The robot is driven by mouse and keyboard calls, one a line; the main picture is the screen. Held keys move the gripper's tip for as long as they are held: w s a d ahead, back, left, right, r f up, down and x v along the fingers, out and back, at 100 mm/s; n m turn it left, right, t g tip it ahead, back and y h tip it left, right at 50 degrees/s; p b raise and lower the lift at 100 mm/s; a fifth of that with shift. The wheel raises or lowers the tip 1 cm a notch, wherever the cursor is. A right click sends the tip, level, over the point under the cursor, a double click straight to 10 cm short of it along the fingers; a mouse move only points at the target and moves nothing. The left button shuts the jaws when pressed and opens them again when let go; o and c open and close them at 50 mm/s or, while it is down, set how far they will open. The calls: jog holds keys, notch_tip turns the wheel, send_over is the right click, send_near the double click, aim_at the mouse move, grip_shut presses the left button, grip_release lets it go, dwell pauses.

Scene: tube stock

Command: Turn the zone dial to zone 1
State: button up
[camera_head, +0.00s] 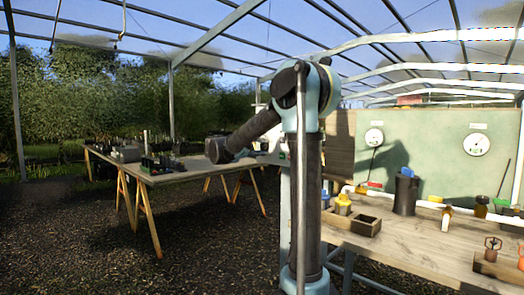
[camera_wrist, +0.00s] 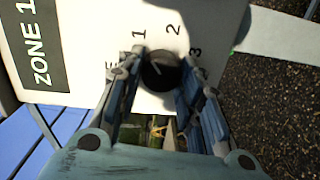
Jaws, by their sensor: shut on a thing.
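A black round zone dial (camera_wrist: 161,72) sits on a white panel (camera_wrist: 80,85) in the wrist view. The marks 1, 2 and 3 are printed in an arc around it, and a partly hidden letter mark is at its left. A pale pointer line shows on the dial face, but I cannot tell surely which mark it faces. My gripper (camera_wrist: 164,60) has its two fingers on either side of the dial, shut on it. A dark label (camera_wrist: 38,45) reading ZONE 1 is on the panel.
In the head view a long table (camera_head: 185,174) with pots and trays stands at left. A wooden bench (camera_head: 425,246) at right holds a dark canister (camera_head: 405,194), a divided wooden box (camera_head: 365,226) and bottles. A green board (camera_head: 430,150) stands behind it. Gravel floor is open between.

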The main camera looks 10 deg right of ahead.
jog(key=o, duration=0.9)
jog(key=shift+s+f, duration=0.1)
jog(key=shift+f, duration=0.2)
jog(key=shift+o, duration=0.8)
jog(key=shift+a+r, duration=0.1)
jog(key=shift+r, duration=0.1)
jog(key=v, duration=1.2)
